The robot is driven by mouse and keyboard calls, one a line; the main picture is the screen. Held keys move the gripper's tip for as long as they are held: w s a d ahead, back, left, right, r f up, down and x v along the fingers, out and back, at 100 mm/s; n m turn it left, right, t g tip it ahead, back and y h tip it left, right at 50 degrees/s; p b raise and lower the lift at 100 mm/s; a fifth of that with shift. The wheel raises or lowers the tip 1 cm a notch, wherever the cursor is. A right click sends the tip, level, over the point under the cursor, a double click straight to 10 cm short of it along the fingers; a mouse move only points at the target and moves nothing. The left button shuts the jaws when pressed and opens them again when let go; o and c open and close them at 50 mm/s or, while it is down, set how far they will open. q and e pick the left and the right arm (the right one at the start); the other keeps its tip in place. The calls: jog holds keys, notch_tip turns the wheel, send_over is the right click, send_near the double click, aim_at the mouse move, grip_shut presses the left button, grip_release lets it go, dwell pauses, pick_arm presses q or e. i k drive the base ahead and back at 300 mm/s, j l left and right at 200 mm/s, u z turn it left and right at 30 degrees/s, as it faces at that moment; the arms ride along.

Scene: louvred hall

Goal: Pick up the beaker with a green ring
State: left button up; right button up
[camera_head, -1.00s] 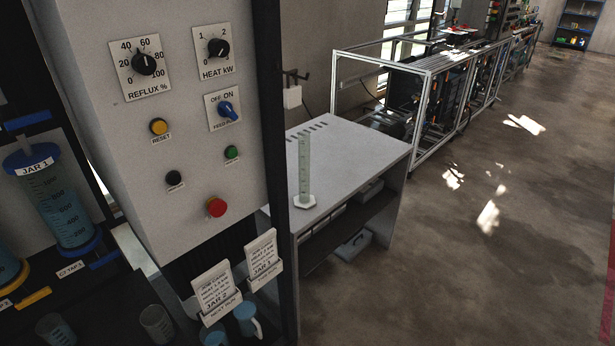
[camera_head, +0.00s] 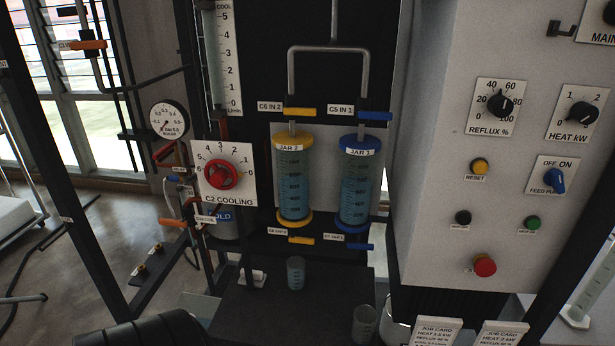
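One beaker (camera_head: 296,273) stands upright on the black shelf below the two jars. A second beaker (camera_head: 364,324) stands nearer, at the bottom edge, partly cut off.
Jar 2 (camera_head: 293,182) with yellow caps and jar 1 (camera_head: 357,186) with blue caps hang above the shelf (camera_head: 262,312). A control panel (camera_head: 450,170) juts out on the right. Job cards (camera_head: 436,331) stand below it. A red cooling knob (camera_head: 221,174) is left.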

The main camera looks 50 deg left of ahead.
aim_at(295, 265)
jog(key=u, duration=1.65)
